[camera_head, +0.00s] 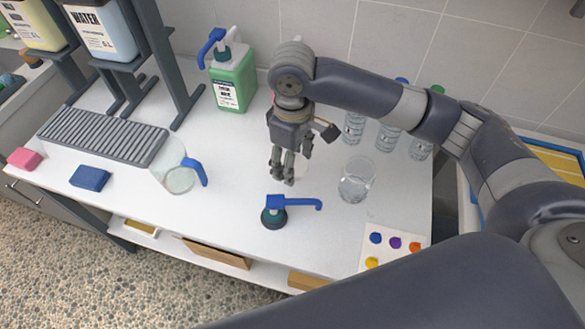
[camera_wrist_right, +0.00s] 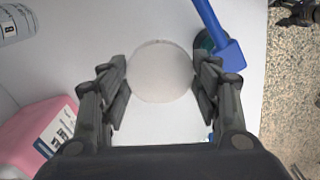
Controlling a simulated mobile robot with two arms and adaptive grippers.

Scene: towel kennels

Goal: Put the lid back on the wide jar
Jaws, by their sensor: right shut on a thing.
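The wide jar (camera_head: 355,182) is the clear glass vessel standing open on the white counter, right of my right gripper. My right gripper (camera_head: 284,178) points down over the counter, left of that jar. In the right wrist view its fingers (camera_wrist_right: 162,82) are closed on the two sides of a pale, see-through round lid (camera_wrist_right: 162,70). In the head view the lid is hard to make out against the white counter behind the fingers. My left gripper cannot be made out.
A teal pump top with blue spout (camera_head: 274,214) lies in front of my right gripper. A glass jug (camera_head: 178,178) stands left, a green pump bottle (camera_head: 233,78) behind it. Water bottles (camera_head: 388,137) stand behind the jar. A paint-dot card (camera_head: 392,247) lies at the front right.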

